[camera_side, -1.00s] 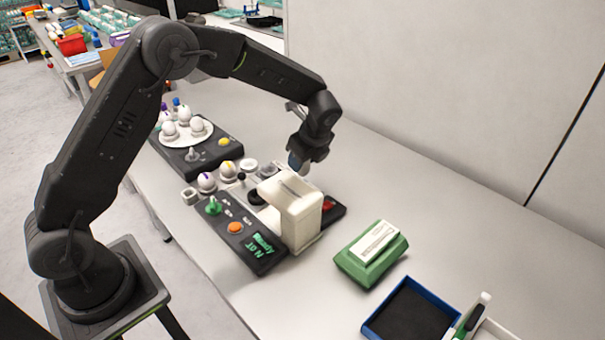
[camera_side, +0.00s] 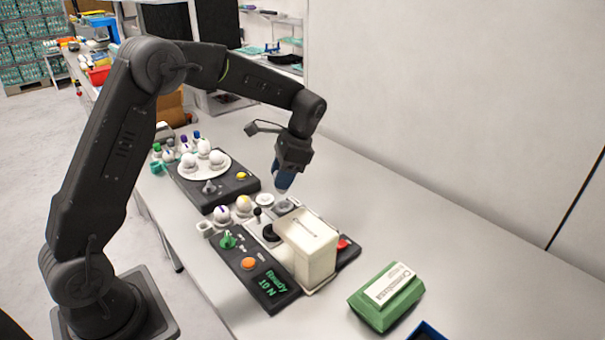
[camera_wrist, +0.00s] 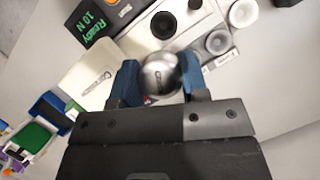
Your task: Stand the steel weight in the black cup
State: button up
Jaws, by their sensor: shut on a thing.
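My gripper (camera_wrist: 160,82) has blue fingertips and is shut on the steel weight (camera_wrist: 159,72), a shiny rounded metal piece with small dark lettering. In the side view my gripper (camera_side: 283,180) hangs above the back of the black machine, and its fingers hide the weight. The black cup (camera_side: 269,233) sits on the machine's pale plate, left of the cream block. In the wrist view the black cup (camera_wrist: 162,24) shows just beyond the held weight, apart from it.
The tall cream block (camera_side: 318,262) stands close beside the black cup. Pale round cups (camera_side: 265,199) and a small black joystick are near. A machine with a white egg plate (camera_side: 203,176) is behind. A green box (camera_side: 386,302) stands at right; the table by the wall is clear.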

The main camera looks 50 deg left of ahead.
jog(key=shift+s+a+f+n+h, duration=0.35)
jog(key=shift+f+n, duration=0.55)
jog(key=shift+f, duration=1.05)
jog(key=shift+s+a+f+n+h, duration=0.1)
jog(key=shift+s+f+n+h, duration=0.45)
jog(key=shift+f, duration=1.45)
jog(key=shift+s+a+f+n+h, duration=0.1)
jog(key=shift+s+a+f+n, duration=0.3)
jog(key=shift+f+n, duration=1.2)
jog(key=shift+s+d+f+m, duration=0.15)
jog(key=shift+f+m, duration=0.2)
jog(key=shift+f, duration=0.55)
jog(key=o, duration=1)
jog(key=shift+o, duration=0.2)
jog(key=v, duration=1.4)
jog(key=shift+w+f, duration=0.2)
jog(key=shift+w, duration=0.1)
